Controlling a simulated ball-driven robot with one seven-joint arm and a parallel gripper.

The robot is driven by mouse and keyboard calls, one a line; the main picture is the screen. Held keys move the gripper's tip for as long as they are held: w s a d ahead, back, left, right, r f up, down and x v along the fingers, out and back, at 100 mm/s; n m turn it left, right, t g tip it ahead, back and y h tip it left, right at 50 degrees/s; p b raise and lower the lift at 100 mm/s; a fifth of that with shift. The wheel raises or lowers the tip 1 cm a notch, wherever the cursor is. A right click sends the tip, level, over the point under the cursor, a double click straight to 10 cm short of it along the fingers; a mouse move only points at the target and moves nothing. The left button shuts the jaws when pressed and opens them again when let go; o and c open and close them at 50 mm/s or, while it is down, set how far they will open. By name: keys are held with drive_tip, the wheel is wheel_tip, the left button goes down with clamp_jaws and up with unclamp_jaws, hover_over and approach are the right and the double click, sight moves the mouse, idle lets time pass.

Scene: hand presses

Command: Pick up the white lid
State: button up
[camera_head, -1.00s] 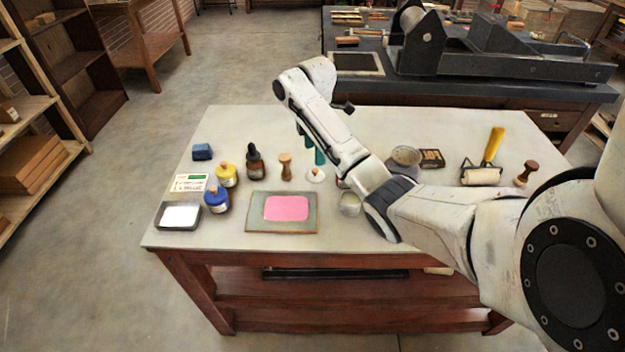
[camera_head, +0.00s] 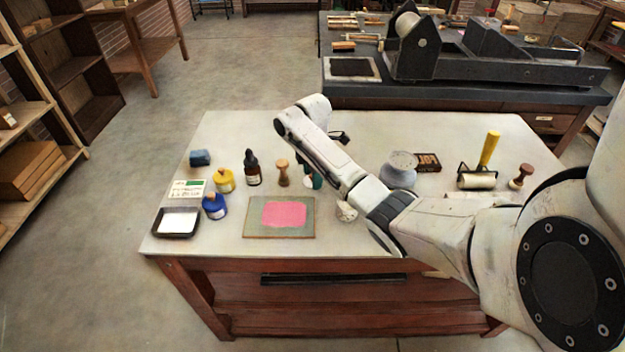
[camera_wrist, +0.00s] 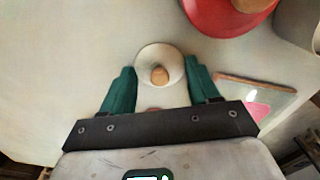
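The white lid (camera_wrist: 160,54) is a round disc with a small wooden knob in its middle. It lies on the pale tabletop in the wrist view. My gripper (camera_wrist: 159,70) is open, with its two green fingers on either side of the lid's near part and no visible grip on it. In the head view, a green finger of my gripper (camera_head: 316,182) shows just below my arm, and only a white sliver of the lid (camera_head: 307,182) shows beside it.
A red round object (camera_wrist: 222,14) stands near the lid in the wrist view. A wooden-handled tool (camera_head: 283,174), dropper bottle (camera_head: 253,170) and pink-inked slab (camera_head: 283,214) are left of my gripper. A whitish container (camera_head: 346,211) stands to its lower right.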

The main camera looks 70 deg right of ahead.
drive_tip(key=shift+a+f, duration=0.1)
clamp_jaws()
idle(0.5)
